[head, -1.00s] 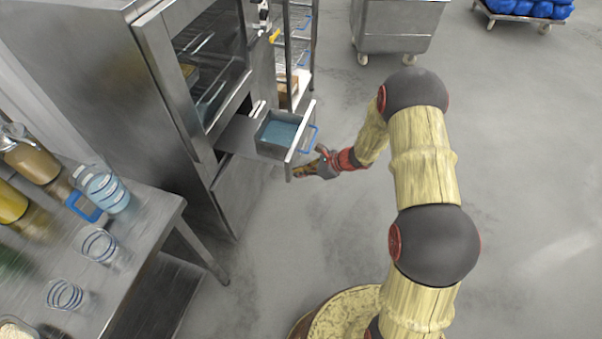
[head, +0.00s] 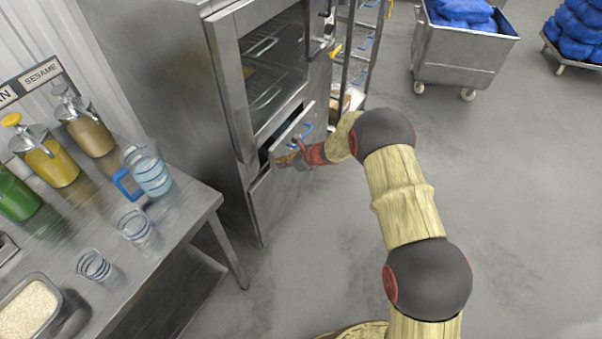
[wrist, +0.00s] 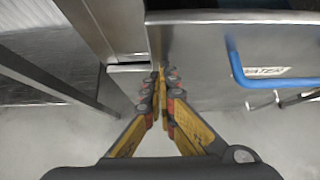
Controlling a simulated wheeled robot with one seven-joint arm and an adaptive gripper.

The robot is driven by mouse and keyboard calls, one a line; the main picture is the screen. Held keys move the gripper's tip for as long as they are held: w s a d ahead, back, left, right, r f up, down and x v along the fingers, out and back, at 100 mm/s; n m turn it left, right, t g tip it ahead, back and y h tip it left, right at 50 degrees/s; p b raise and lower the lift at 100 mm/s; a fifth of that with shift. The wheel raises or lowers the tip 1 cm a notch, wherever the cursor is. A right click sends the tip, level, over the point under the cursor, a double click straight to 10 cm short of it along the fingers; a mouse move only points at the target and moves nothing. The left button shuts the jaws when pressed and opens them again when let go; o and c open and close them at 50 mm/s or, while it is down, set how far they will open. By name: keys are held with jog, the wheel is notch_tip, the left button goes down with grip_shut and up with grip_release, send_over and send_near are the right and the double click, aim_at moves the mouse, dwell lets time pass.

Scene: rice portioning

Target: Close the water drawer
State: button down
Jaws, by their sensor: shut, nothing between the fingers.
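The water drawer (head: 292,138) is a steel drawer low in the tall steel cabinet. Its front stands a little out from the cabinet, with a narrow dark gap behind it.
The tall steel cabinet (head: 222,115) stands behind the drawer. A steel table (head: 190,215) with a water jug (head: 150,172), glasses and sauce dispensers is at the left. A wire rack (head: 358,45) and a steel bin (head: 460,55) stand behind. The floor at the right is clear.

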aim_at(274, 158)
jog(key=w+a, duration=0.1)
jog(key=a, duration=0.1)
jog(key=w+a, duration=0.1)
jog(key=a, duration=0.1)
jog(key=shift+w, duration=0.25)
jog(key=shift+a+r, duration=0.1)
